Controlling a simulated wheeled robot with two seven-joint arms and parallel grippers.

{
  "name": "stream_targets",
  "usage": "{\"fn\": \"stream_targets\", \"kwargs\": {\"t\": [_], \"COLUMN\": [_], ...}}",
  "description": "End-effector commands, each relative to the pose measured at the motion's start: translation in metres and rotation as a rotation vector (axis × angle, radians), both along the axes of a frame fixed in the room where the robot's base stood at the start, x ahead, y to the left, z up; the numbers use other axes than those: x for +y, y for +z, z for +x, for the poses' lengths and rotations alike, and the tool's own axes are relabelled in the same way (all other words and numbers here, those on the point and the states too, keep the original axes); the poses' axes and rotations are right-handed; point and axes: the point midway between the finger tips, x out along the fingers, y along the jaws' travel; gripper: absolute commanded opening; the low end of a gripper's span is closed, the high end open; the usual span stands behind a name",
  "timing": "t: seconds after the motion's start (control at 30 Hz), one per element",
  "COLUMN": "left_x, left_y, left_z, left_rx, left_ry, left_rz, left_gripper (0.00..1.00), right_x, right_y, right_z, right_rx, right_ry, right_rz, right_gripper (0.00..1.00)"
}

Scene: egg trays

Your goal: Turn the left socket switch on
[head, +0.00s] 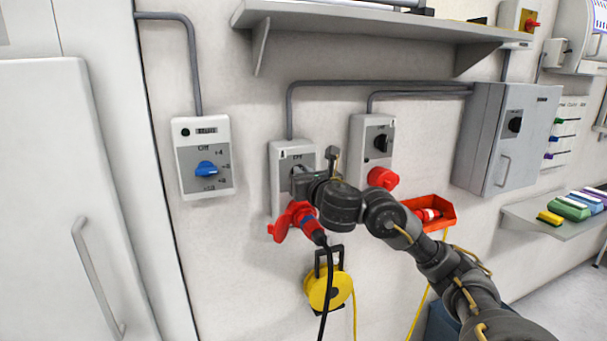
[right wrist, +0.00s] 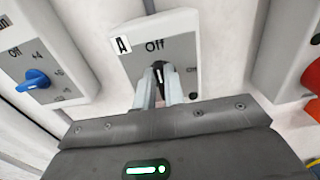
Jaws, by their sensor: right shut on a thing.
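The left socket (head: 280,165) is a grey-white wall box, and it also shows in the right wrist view (right wrist: 185,45) with the word "Off" at its top. Its dark rotary switch (right wrist: 160,68) has a white mark that stands roughly upright towards "Off". My right gripper (head: 300,180) is at the box front; in the right wrist view its two fingers (right wrist: 158,88) are closed around the switch, hiding part of it. A red plug (head: 296,217) with a black cable sits at the bottom of the box. My left gripper is not in view.
The right socket (head: 357,140) has a black switch and red cap. A thermostat with a blue knob (head: 206,169) is left of the left socket. A shelf (head: 370,22) juts out above. A yellow cable reel (head: 328,290) and a red bin (head: 440,212) are below.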

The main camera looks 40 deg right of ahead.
Motion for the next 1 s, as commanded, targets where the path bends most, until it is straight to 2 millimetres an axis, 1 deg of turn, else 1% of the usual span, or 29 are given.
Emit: {"fn": "stream_targets", "kwargs": {"t": [0.27,0.47,1.0], "left_x": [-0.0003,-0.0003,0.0], "left_y": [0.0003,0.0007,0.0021], "left_z": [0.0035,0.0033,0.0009], "left_rx": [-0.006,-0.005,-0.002], "left_ry": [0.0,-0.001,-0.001], "left_rz": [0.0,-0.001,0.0], "left_gripper": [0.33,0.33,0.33], "right_x": [-0.0005,-0.0012,-0.0062], "right_y": [-0.0013,-0.0019,-0.0056], "right_z": [-0.0007,-0.0008,-0.0027], "right_rx": [-0.008,-0.042,-0.202], "right_ry": [-0.001,0.0,0.001], "right_rz": [0.03,0.13,0.599], "right_gripper": [0.0,0.0,0.0]}}
